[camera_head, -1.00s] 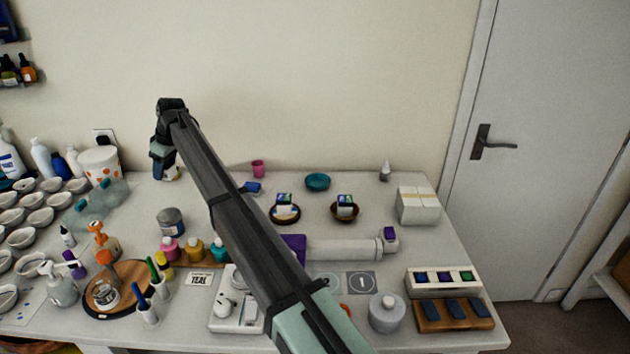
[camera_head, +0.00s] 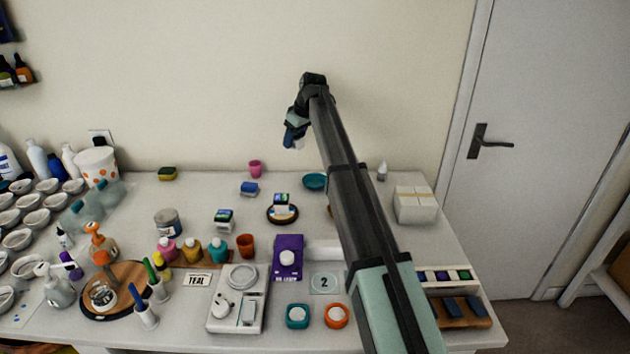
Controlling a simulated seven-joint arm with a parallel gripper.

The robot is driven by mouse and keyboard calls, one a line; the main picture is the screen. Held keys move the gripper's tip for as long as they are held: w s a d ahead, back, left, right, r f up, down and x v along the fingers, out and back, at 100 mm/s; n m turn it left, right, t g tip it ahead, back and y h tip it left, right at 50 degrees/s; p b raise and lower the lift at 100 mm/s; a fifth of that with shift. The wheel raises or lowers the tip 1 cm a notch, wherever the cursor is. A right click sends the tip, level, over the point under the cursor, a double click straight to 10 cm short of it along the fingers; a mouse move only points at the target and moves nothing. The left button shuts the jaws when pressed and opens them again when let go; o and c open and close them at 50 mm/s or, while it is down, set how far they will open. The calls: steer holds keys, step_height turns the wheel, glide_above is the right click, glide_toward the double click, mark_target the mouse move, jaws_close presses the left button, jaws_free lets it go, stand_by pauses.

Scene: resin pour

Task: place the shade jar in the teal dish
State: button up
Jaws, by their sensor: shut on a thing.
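The teal dish (camera_head: 314,181) is a small round dish near the back edge of the table, partly covered on its right by my arm. My gripper (camera_head: 294,141) is in the air near the back wall, up and left of the dish in the picture. It is shut on a small whitish thing (camera_head: 299,145), which I take to be the shade jar. It is mostly hidden by the fingers, so its label or colour cannot be read. It is apart from the dish.
A white box (camera_head: 414,204) is at the right. My arm covers the table's right middle.

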glide_above(314, 175)
steer(key=s+a, duration=0.1)
steer(key=s, duration=0.2)
steer(key=shift+s+f+m, duration=0.65)
steer(key=shift+s+m, duration=0.15)
steer(key=shift+s, duration=0.9)
steer(key=shift+d+f, duration=0.2)
steer(key=shift+f, duration=2.15)
steer(key=shift+d+f, duration=0.2)
steer(key=shift+f, duration=2.1)
steer(key=shift+f, duration=0.3)
steer(key=o, duration=1.1)
steer(key=shift+r, duration=0.3)
steer(key=v, duration=1.2)
steer(key=shift+s+a, duration=0.15)
steer(key=shift+a, duration=0.05)
